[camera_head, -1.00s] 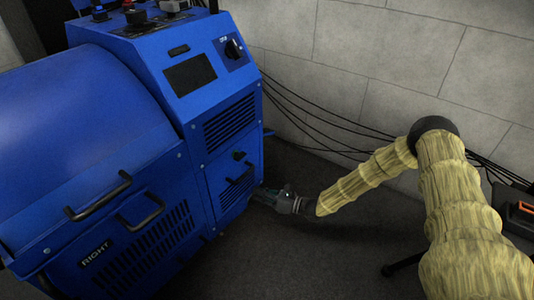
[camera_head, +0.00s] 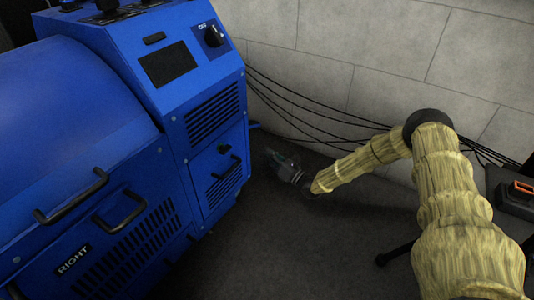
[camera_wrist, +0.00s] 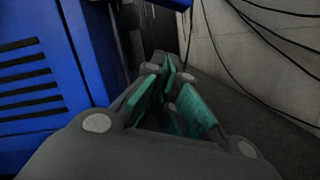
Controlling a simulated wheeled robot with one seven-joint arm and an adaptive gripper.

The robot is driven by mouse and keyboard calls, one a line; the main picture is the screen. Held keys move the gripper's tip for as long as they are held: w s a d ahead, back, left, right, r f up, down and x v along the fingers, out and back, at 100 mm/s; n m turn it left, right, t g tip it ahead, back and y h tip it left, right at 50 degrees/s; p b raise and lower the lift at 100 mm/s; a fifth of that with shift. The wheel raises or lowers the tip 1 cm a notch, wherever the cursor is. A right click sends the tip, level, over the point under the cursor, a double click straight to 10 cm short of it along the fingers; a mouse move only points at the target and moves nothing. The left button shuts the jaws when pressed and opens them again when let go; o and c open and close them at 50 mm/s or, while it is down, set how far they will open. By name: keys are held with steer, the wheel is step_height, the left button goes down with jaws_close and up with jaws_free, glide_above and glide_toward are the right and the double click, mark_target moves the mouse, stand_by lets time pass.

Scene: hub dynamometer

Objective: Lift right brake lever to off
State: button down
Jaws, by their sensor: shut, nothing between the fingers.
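The blue dynamometer cabinet (camera_head: 180,110) fills the left of the head view. Its front carries a "RIGHT" label (camera_head: 73,258). A small dark knob (camera_head: 224,148) and a dark handle (camera_head: 229,169) sit on its narrow end panel. I cannot tell which part is the right brake lever. My gripper (camera_head: 270,154) is beyond the cabinet's right edge, low above the floor and apart from the end panel. In the wrist view my gripper (camera_wrist: 170,70) shows teal finger pads with nothing held, and the blue cabinet (camera_wrist: 45,50) is on the left.
Black cables (camera_head: 310,118) run along the grey block wall (camera_head: 390,50) behind my gripper. Dark floor (camera_head: 270,240) lies open in front of the cabinet. Two front handles (camera_head: 120,211) stick out from the cabinet. A dark box with an orange part (camera_head: 522,188) stands at the right.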

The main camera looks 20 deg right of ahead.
steer(key=w+a+r+b, duration=0.2)
steer(key=w+r+b, duration=0.3)
steer(key=w+b, duration=0.1)
steer(key=shift+x, duration=0.85)
steer(key=shift+d, duration=0.1)
steer(key=shift+r, duration=0.1)
